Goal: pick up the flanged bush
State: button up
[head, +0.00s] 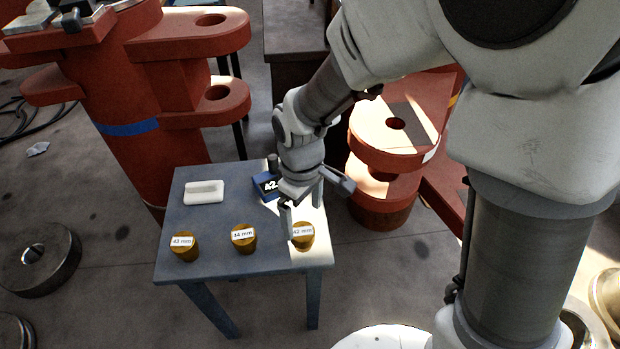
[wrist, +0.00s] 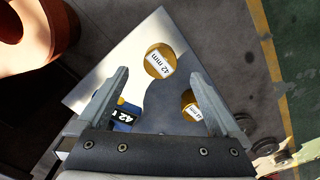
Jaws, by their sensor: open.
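Three brass-coloured bushes with white labels stand along the front of a small blue-grey table (head: 215,225). The middle one reads 44 mm (head: 243,246), and the left one seems to read 43 mm (head: 183,254). I cannot make out which has a flange. My gripper is open and empty, above the table's right side. In the wrist view, the 42 mm bush (wrist: 158,51) lies ahead between the fingertips (wrist: 160,72); another bush (wrist: 187,112) shows by the right finger.
A blue block marked 42 (head: 266,186) with a dark upright part sits behind my gripper. A white block (head: 204,192) lies at the table's back left. Large red machine parts (head: 397,150) stand behind the table. The table's middle is clear.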

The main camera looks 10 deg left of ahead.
aim_at(302, 231)
notch_tip(302, 231, down, 9)
jog(key=b, duration=0.3)
jog(key=shift+a, duration=0.1)
jog(key=shift+r, duration=0.1)
grip_shut()
dwell(0.4)
